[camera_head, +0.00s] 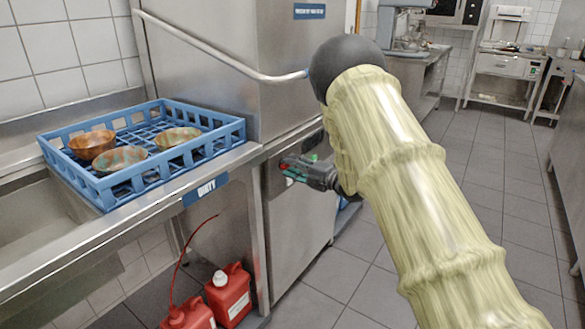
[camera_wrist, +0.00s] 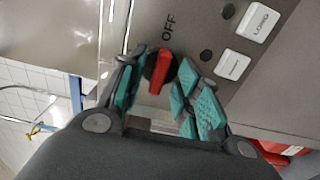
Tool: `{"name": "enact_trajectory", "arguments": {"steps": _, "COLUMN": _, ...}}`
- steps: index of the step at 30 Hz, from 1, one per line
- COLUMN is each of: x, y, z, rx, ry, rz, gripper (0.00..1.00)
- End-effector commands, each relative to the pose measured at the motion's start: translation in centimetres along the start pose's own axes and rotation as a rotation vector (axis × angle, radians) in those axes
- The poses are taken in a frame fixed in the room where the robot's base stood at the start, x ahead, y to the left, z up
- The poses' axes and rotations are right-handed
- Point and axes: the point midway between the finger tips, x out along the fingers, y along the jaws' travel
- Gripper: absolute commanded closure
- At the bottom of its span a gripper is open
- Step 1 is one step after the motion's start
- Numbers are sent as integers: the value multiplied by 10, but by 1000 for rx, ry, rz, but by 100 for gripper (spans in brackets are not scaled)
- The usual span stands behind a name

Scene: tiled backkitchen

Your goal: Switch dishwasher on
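The dishwasher (camera_head: 215,70) is a tall steel hood machine with a long bar handle (camera_head: 215,57). Its control panel (camera_wrist: 205,20) fills the upper right of the wrist view. A red switch knob (camera_wrist: 160,72) on a black base sits on this panel, near the label "OFF" (camera_wrist: 168,27). My gripper (camera_wrist: 162,75) has its two teal-padded fingers on either side of the knob. The fingers look apart, with small gaps beside the knob; contact is hard to judge. In the head view, my gripper (camera_head: 290,168) is at the panel, and my arm hides part of the machine.
White labelled buttons (camera_wrist: 249,23) and dark round spots sit beside the knob. A blue rack (camera_head: 226,130) with copper-coloured bowls (camera_head: 92,143) stands on the steel counter marked "DIRTY" (camera_head: 206,188). Red canisters (camera_head: 229,297) stand below. The tiled floor (camera_head: 480,170) at right is clear.

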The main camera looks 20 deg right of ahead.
Motion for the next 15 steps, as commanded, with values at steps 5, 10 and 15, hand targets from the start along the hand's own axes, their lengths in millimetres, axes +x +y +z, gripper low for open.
{"name": "enact_trajectory", "arguments": {"steps": 5, "x": 0, "y": 0, "z": 0, "rx": 0, "ry": 0, "rz": 0, "gripper": 75}}
{"name": "enact_trajectory", "arguments": {"steps": 10, "x": 0, "y": 0, "z": 0, "rx": 0, "ry": 0, "rz": 0, "gripper": 100}}
{"name": "enact_trajectory", "arguments": {"steps": 15, "x": 1, "y": 0, "z": -1, "rx": 2, "ry": 1, "rz": 0, "gripper": 100}}
